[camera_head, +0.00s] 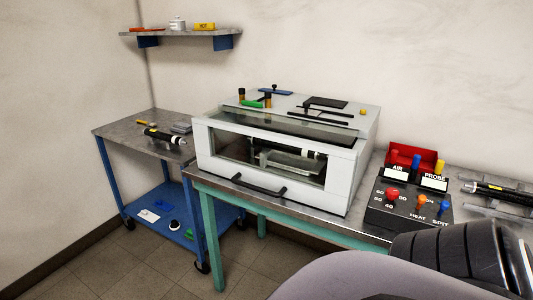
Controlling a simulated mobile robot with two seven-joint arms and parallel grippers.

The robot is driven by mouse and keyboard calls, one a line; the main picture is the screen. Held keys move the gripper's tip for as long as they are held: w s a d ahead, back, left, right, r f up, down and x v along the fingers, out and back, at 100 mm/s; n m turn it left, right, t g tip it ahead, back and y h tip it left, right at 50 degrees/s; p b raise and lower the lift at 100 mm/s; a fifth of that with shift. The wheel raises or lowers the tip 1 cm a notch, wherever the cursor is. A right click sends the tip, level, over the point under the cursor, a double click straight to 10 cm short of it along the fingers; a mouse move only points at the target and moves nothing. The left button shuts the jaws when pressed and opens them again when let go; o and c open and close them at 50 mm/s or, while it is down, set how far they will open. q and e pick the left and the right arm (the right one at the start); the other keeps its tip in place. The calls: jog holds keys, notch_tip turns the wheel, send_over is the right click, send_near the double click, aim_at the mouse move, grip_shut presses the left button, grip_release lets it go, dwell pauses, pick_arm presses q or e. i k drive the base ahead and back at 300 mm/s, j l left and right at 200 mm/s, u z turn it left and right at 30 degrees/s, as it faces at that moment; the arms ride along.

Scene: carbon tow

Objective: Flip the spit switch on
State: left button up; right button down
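A black control box (385,217) sits on the bench's right part. The spit switch (444,208) is a small blue-tipped lever at its right end, above the label SPIT. I cannot tell its on or off position. Next to it on the left is an orange-tipped heat switch (421,201), and further left a red knob (392,194) with numbers around it. Neither gripper shows. A grey and black part of one of my arms fills the lower right, just in front of the box, and covers the bench there.
A white machine (355,176) with a glass window and black front handle (258,186) stands left of the box. A black cylindrical tool (505,192) lies at the right. A blue cart (205,222) stands left.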

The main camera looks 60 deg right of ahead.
aim_at(445, 205)
jog(key=z, duration=2.8)
